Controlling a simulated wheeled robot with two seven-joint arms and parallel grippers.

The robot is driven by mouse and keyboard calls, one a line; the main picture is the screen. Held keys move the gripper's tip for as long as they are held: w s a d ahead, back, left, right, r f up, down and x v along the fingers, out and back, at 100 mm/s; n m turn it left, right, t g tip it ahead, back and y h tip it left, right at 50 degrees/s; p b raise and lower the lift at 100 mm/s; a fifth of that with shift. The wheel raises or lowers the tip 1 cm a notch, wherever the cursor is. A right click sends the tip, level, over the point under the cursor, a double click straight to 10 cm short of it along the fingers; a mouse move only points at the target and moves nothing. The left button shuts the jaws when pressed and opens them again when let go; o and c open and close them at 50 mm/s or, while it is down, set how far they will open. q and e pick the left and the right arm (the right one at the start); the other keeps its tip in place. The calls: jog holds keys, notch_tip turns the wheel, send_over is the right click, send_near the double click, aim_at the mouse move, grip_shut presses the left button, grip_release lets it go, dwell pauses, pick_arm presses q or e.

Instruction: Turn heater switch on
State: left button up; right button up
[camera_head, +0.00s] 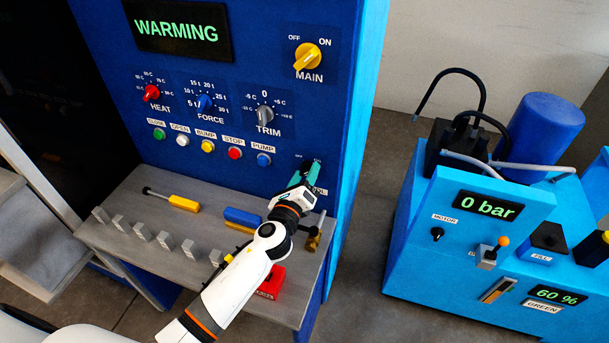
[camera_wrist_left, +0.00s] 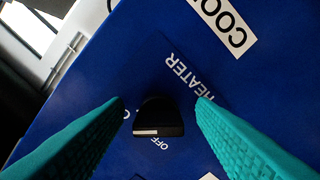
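The heater switch (camera_wrist_left: 160,117) is a small black knob with a white mark, on a blue panel in the left wrist view. The word HEATER (camera_wrist_left: 188,78) is printed beside it, and OFF (camera_wrist_left: 159,144) is printed close to the white-marked edge. My left gripper (camera_wrist_left: 161,104) is open, with its teal fingers on either side of the knob and gaps showing on both sides. In the head view my left gripper (camera_head: 302,178) is at the lower right of the blue cabinet front and hides the switch. My right gripper is not in view.
The cabinet display (camera_head: 178,29) reads WARMING. A yellow MAIN switch (camera_head: 307,57), dials and coloured buttons sit above. The grey shelf (camera_head: 130,200) below holds metal blocks, a yellow-handled tool (camera_head: 183,203) and a red block (camera_head: 271,283). A blue pump unit (camera_head: 420,240) stands right.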

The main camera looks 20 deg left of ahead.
pick_arm(q)
jog(key=s+b, duration=0.2)
jog(key=s, duration=1)
jog(key=shift+a, duration=0.2)
